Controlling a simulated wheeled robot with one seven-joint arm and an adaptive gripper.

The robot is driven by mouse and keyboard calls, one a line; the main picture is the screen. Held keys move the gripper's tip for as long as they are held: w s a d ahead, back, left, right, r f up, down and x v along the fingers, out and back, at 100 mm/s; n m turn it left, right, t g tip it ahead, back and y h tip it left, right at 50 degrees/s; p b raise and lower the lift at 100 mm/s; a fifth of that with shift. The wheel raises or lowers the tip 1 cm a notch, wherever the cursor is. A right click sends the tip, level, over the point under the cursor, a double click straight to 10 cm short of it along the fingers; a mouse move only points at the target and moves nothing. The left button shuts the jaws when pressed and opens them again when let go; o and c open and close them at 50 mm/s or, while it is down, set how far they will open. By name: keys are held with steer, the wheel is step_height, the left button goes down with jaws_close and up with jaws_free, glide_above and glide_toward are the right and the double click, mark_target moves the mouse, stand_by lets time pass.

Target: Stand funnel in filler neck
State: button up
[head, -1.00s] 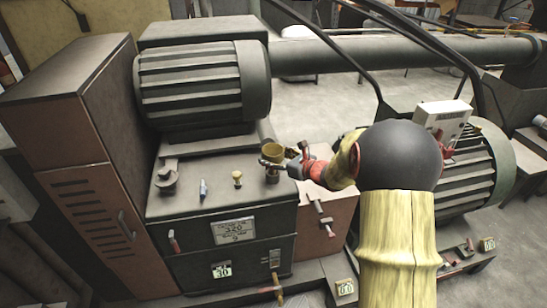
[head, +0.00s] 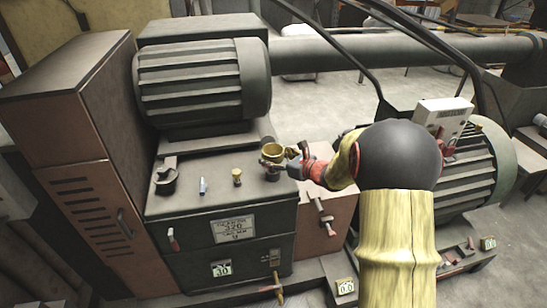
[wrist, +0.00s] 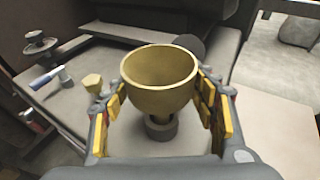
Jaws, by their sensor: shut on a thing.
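The brass funnel (wrist: 160,82) is upright between the yellow-padded fingers of my gripper (wrist: 162,100), its wide mouth facing up. In the head view the funnel (head: 273,151) shows above the machine's dark top, with my gripper (head: 281,162) shut on it. The filler neck (wrist: 161,129) is a short dark collar right under the funnel in the wrist view; it also shows in the head view (head: 271,174). The funnel's stem lines up with the collar. I cannot tell whether its tip is inside or just above it.
On the machine top (head: 215,200), left of the neck, are a small brass knob (head: 237,177), a blue-and-white item (head: 203,186) and a dark cap-like fitting (head: 165,181). A ribbed motor (head: 200,85) stands behind. A brown box (head: 325,205) is at the right.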

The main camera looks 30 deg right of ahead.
steer(key=shift+f+b, duration=0.5)
steer(key=shift+f, duration=0.15)
stand_by(0.5)
steer(key=o, duration=1.3)
steer(key=shift+c, duration=0.2)
